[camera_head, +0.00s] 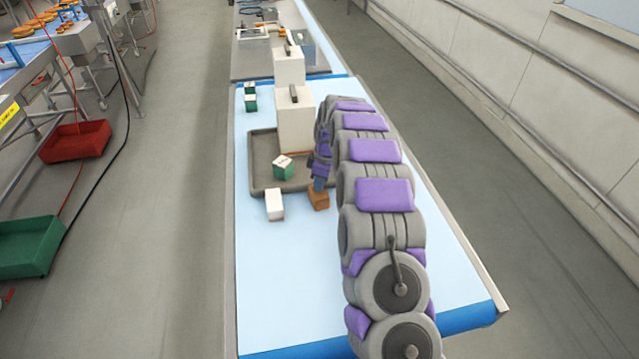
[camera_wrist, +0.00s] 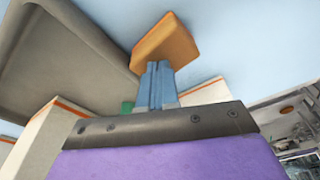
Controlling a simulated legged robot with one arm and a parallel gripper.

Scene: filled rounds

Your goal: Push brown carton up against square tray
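The brown carton (camera_head: 318,198) sits on the light blue table top just in front of the square tray's near edge, toward its right side. It also shows in the wrist view (camera_wrist: 168,42). The grey square tray (camera_head: 258,172) lies flat; in the wrist view its rim (camera_wrist: 95,45) comes very close to the carton's left corner. I cannot tell whether they touch. My gripper (camera_head: 319,184) points down at the carton. In the wrist view its blue fingers (camera_wrist: 157,82) are together, with tips at the carton's side, not around it.
A green-and-white box (camera_head: 283,168) is in the tray. A white carton (camera_head: 274,204) stands left of the brown one. A tall white carton (camera_head: 296,122) stands at the tray's far side, with small green boxes (camera_head: 250,98) farther left. The table front is clear.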

